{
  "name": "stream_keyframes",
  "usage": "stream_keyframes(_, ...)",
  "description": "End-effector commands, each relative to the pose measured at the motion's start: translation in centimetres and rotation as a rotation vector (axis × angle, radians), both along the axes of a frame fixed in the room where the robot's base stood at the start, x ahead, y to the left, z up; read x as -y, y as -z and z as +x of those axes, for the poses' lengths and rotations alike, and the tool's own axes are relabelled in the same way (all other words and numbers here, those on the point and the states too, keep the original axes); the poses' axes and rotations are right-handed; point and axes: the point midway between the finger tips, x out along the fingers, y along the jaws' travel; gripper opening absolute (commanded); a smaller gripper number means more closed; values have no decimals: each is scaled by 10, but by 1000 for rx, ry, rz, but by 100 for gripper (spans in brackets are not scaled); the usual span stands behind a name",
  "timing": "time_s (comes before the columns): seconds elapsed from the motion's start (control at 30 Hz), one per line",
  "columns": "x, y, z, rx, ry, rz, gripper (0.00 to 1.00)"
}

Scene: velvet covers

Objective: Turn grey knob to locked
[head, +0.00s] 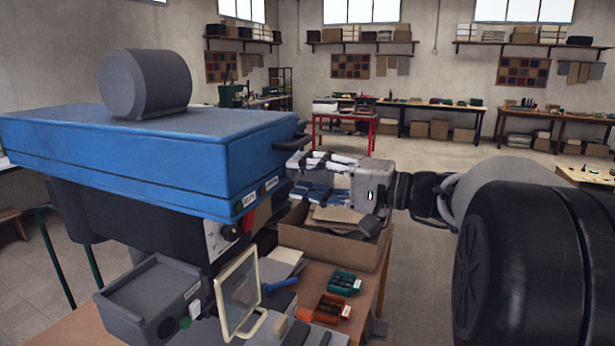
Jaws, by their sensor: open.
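A large grey cylinder (145,83) lies on top of the blue machine cover (110,160); whether it is the grey knob I cannot tell. A small dark knob (230,232) sits on the pale panel under the cover, beside a red part (249,214). Its setting is too small to read. Two small white labels (250,199) are on the cover's lower edge; their words are not legible. My gripper (308,174) reaches in from the right, near the cover's right end and apart from both knobs. It is open, and its fingers are hard to separate from the clutter behind.
A dark handle (291,142) sticks out of the cover's right end. A cardboard box (330,248) of cloths stands below my gripper. A grey box (150,295), a framed clear panel (238,290) and green and orange trays (343,283) crowd the front bench.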

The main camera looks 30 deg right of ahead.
Motion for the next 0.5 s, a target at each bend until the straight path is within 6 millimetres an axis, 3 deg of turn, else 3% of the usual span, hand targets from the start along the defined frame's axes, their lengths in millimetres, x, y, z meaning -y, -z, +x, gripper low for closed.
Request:
stream_keyframes(0.23, 11, 0, -12, 1, 5, 1, 41)
stream_keyframes(0.5, 47, 0, -58, 0, 7, 0, 41)
